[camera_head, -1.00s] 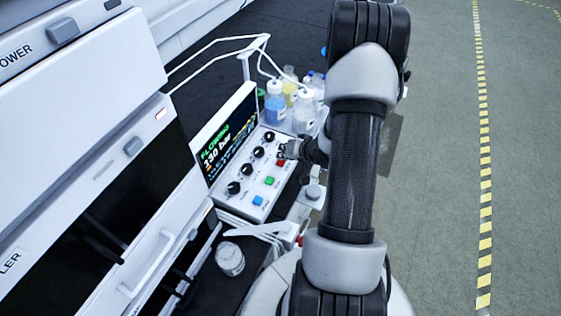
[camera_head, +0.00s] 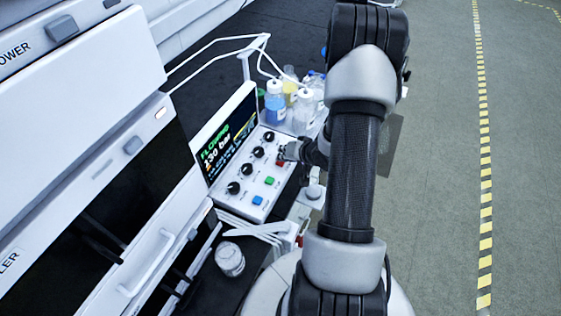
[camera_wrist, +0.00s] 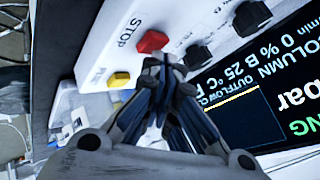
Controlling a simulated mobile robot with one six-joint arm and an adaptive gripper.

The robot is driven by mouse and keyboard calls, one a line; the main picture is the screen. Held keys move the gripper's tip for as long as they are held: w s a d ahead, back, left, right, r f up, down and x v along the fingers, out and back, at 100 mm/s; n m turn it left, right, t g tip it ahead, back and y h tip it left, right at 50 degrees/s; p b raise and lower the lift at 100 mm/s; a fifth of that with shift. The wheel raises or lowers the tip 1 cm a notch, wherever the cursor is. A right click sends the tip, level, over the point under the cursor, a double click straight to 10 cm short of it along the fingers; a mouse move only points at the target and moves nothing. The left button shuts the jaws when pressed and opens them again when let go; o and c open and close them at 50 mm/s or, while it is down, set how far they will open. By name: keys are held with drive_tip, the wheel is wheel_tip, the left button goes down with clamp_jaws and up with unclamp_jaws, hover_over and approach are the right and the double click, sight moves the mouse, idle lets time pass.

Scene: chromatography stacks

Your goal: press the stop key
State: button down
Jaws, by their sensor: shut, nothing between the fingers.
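The stop key is a red key (camera_wrist: 152,41) beside the printed word STOP on a white control panel. In the head view the red key (camera_head: 280,163) is partly covered by my gripper (camera_head: 283,155). In the wrist view my gripper (camera_wrist: 164,64) is shut and empty, its fingertips close beside the red key. I cannot tell whether they touch it. The panel's screen (camera_head: 228,135) reads "FLOWING" and 130 bar.
A yellow key (camera_wrist: 119,80) lies near the fingertips. Black knobs (camera_head: 247,170), a green key (camera_head: 269,181) and a blue key (camera_head: 257,200) share the panel. Bottles (camera_head: 275,107) stand behind it. A clear jar (camera_head: 230,259) stands in front.

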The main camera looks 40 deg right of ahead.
drive_tip(key=shift+f, duration=0.5)
idle(0.6)
drive_tip(key=shift+r+p, duration=0.8)
drive_tip(key=shift+r, duration=0.2)
wheel_tip(320, 180, up, 5)
drive_tip(key=p, duration=0.5)
idle(0.4)
